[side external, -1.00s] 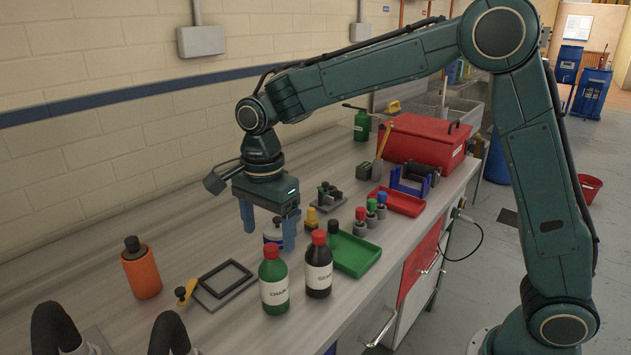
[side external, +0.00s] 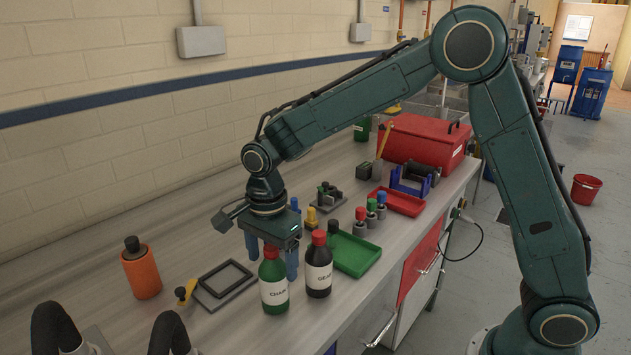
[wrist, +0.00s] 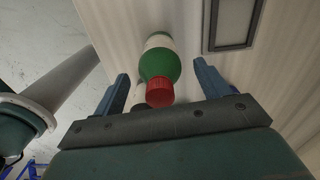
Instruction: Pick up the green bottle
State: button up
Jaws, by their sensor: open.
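The green bottle (side external: 275,271) has a red cap and a white label and stands upright near the bench's front. In the wrist view, the green bottle (wrist: 160,63) shows ahead of the jaws, its red cap toward me, between the lines of the two fingers. My gripper (side external: 272,256) is open and empty, with its blue fingers pointing down just behind the bottle in the side view. I cannot tell whether a finger touches it. The wrist view shows my gripper (wrist: 160,80) with its fingers spread wide.
A dark bottle (side external: 318,270) with a red cap stands close right of the green one. A green tray (side external: 356,254) lies beyond it. A black frame (side external: 224,279) and an orange bottle (side external: 141,271) are to the left. Another green container (side external: 362,131) stands farther back.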

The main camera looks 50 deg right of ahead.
jog(key=shift+f, duration=0.15)
dwell(0.3)
jog(key=c, duration=1.6)
jog(key=shift+r, duration=0.2)
notch_tip(320, 180, up, 20)
jog(key=shift+f, duration=0.15)
